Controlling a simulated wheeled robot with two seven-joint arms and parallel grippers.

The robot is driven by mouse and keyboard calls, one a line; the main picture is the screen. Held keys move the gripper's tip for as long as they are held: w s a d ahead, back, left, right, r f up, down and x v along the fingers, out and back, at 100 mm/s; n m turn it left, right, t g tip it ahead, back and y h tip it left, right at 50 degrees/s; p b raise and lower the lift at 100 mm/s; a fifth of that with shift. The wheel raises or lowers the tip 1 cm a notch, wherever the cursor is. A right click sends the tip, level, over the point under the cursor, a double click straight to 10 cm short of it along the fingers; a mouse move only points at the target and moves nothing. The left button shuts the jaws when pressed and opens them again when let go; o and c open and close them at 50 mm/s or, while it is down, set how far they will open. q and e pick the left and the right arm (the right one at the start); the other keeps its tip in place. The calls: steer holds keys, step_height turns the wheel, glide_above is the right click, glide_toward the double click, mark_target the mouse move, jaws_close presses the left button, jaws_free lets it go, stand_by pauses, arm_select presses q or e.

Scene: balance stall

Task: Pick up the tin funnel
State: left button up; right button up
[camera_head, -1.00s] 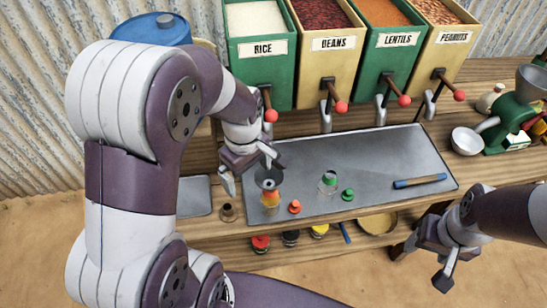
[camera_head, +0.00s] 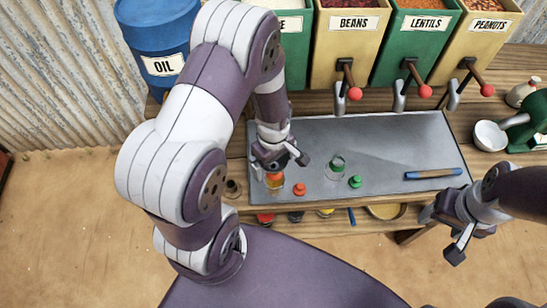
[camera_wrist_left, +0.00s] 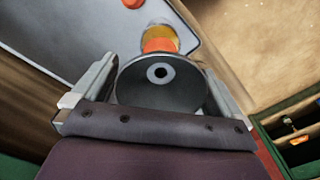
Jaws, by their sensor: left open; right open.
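The tin funnel (camera_wrist_left: 135,88) is a dark grey cone with a small round hole in the middle. In the left wrist view it lies between the two open fingers of my left gripper (camera_wrist_left: 160,90), with no clear grip on it. Beyond it is a glass jar (camera_wrist_left: 162,38) with orange and yellow contents. In the head view my left gripper (camera_head: 280,158) is over this jar (camera_head: 274,181) and largely hides the funnel. My right gripper (camera_head: 442,235) is open and empty, off the counter's front right.
A grey metal tray (camera_head: 400,135) holds a red lid (camera_head: 299,189), a green lid (camera_head: 355,182), another glass jar (camera_head: 336,167) and a blue stick (camera_head: 433,173). Labelled bins with red-knobbed levers stand behind. A small brass cup (camera_head: 232,188) is left of the tray.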

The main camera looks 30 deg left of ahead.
arm_select(q)
steer(key=shift+s+f, duration=0.1)
steer(key=c, duration=0.8)
